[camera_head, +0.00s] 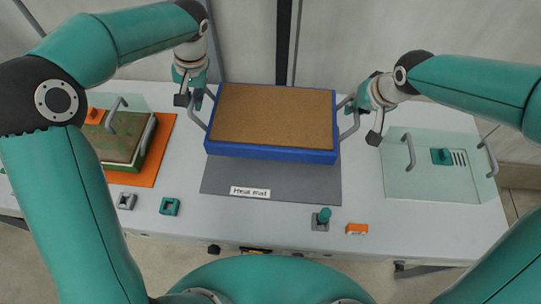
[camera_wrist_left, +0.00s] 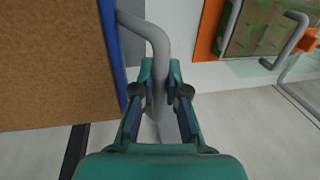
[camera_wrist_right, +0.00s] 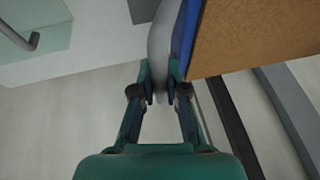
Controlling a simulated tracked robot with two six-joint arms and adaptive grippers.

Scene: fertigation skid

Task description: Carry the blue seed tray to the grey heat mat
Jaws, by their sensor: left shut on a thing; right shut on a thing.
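The blue seed tray (camera_head: 270,154), filled with brown soil, is at the back middle of the bench, over the back part of the grey heat mat (camera_head: 310,187). The mat's front part with a label shows below it; whether the tray touches the mat I cannot tell. My left gripper (camera_head: 192,97) is shut on the tray's left handle, a grey bar that also shows in the left wrist view (camera_wrist_left: 150,35). My right gripper (camera_head: 362,112) is shut on the right handle, seen in the right wrist view (camera_wrist_right: 160,45). The tray looks about level.
A green tray (camera_head: 118,138) with handles sits on an orange mat (camera_head: 160,150) at the left. A clear cover (camera_head: 440,180) with handles lies at the right. Small fixtures, a green knob (camera_head: 324,215) and an orange block (camera_head: 357,229), stand along the front.

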